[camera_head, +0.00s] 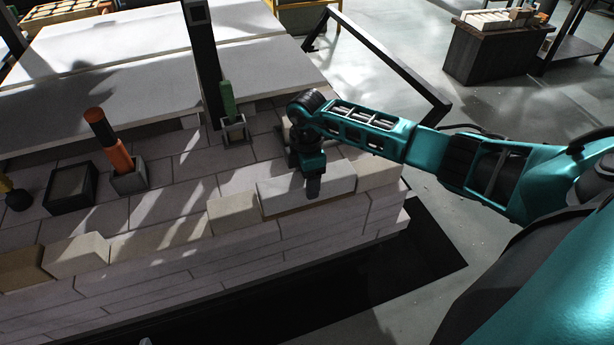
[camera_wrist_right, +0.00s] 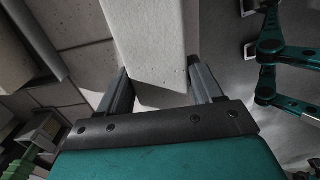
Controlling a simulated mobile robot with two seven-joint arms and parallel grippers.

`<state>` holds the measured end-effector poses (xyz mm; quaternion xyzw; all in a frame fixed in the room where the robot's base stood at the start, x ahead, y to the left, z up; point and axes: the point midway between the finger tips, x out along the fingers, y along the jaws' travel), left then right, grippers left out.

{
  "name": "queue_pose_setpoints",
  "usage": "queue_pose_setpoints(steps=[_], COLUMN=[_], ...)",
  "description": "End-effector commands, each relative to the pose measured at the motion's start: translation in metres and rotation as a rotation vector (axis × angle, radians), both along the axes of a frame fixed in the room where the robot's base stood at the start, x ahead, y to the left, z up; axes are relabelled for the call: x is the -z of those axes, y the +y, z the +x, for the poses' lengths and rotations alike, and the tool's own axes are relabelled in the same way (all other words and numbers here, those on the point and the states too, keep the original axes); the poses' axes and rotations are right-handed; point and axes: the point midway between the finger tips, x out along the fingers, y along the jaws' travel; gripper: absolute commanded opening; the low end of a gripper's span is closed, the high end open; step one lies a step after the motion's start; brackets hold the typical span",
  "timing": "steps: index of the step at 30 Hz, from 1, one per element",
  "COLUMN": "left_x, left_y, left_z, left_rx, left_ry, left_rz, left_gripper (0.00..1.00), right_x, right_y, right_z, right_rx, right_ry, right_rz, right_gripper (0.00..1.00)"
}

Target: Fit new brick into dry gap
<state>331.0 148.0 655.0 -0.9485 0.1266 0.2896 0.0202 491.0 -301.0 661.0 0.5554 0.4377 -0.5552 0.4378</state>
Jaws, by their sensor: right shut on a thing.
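The new brick, a long pale grey-white block (camera_head: 335,187), is in the front edge row of the kiln car, between a tan brick (camera_head: 234,213) on its left and another tan brick (camera_head: 377,172) on its right. I cannot tell whether it rests fully on the course below. My right gripper (camera_head: 312,185) comes down over the brick and is shut on it. In the right wrist view the brick (camera_wrist_right: 150,42) lies between the two fingers (camera_wrist_right: 160,90). The dry gap itself is hidden under the brick. My left gripper is not in view.
An orange-and-black handled tool (camera_head: 119,155) and a green-handled tool (camera_head: 229,105) stand in holders on the deck. A dark box (camera_head: 71,188) is at left. A black post (camera_head: 203,60) rises behind.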

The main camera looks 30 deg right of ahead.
Motion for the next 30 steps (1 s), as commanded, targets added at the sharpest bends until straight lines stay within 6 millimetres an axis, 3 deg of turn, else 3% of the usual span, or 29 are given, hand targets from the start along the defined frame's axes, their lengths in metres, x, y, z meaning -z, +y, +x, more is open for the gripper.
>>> queue_pose_setpoints(steps=[30], left_x=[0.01], left_y=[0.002], left_z=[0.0], left_rx=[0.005], left_ry=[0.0], left_rz=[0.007], left_gripper=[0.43], right_x=[0.014], right_y=[0.0], right_z=[0.001], right_rx=[0.0], right_ry=[-0.003], right_rz=[0.001], right_gripper=[0.21])
